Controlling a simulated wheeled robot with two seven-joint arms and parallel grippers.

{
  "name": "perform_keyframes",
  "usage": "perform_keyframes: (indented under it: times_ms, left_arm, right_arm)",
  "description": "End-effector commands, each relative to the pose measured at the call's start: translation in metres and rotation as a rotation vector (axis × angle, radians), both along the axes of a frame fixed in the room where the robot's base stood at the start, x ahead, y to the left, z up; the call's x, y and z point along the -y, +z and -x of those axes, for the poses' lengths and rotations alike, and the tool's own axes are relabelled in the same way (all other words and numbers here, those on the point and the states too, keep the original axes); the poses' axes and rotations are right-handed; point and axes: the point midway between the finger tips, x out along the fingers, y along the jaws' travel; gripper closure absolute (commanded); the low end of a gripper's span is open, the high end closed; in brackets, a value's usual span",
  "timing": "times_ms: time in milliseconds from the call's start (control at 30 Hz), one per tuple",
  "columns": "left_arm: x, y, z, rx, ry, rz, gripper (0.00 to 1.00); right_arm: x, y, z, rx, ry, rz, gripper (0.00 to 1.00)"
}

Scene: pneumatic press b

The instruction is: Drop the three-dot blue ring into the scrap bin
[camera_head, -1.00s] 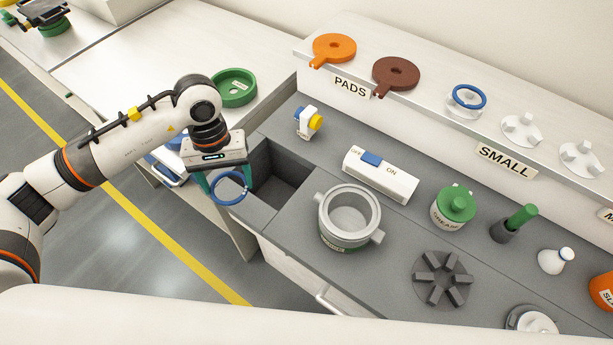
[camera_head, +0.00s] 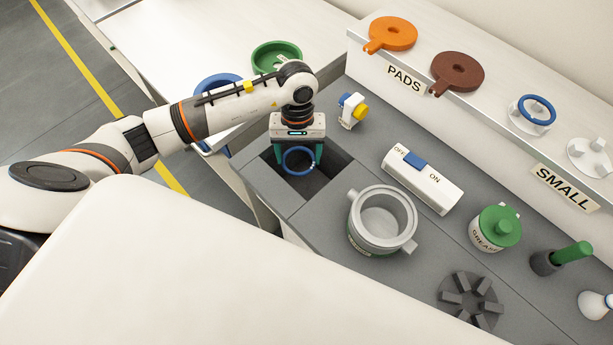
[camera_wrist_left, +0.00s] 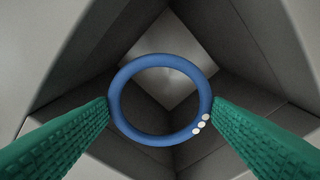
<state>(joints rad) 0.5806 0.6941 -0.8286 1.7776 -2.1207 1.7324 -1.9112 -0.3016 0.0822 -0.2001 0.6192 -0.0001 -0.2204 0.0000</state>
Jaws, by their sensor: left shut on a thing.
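A blue ring (camera_wrist_left: 126,125) with three white dots is held between the green fingers of my left gripper in the left wrist view. In the head view, my left gripper (camera_head: 299,161) is shut on this ring (camera_head: 287,166). The ring is over the opening of the dark square scrap bin (camera_head: 330,172) sunk into the grey bench. The wrist view looks down past the ring to the bin's sloping walls (camera_wrist_left: 235,100) and lighter bottom. My right gripper is not in view.
A grey ring-shaped pot (camera_head: 365,244) stands right of the bin. Another blue ring (camera_head: 538,110) sits on a white holder on the raised shelf. Green (camera_head: 263,62) and blue (camera_head: 207,91) round trays lie at left.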

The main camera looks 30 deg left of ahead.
Motion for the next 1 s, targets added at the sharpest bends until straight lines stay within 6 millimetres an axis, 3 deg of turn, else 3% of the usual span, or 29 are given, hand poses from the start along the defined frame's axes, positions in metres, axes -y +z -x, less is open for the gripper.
perform_keyframes:
  times_ms: [367,400,533,833,1000]
  left_arm:
    - [0.000,-0.006,0.000,0.001,-0.001,0.001,0.49]
    - [0.000,-0.006,0.000,0.001,-0.001,0.000,0.25]
    - [0.000,-0.006,0.000,0.001,-0.001,0.000,0.04]
    - [0.000,-0.005,-0.001,0.001,-0.001,0.000,0.03]
    - [-0.001,0.011,-0.004,0.006,-0.001,0.001,0.03]
  right_arm:
    - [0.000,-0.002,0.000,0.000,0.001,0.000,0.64]
    - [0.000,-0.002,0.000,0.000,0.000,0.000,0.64]
    - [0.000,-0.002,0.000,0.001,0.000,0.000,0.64]
    - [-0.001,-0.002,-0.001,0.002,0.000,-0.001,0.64]
    - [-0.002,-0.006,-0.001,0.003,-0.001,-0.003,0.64]
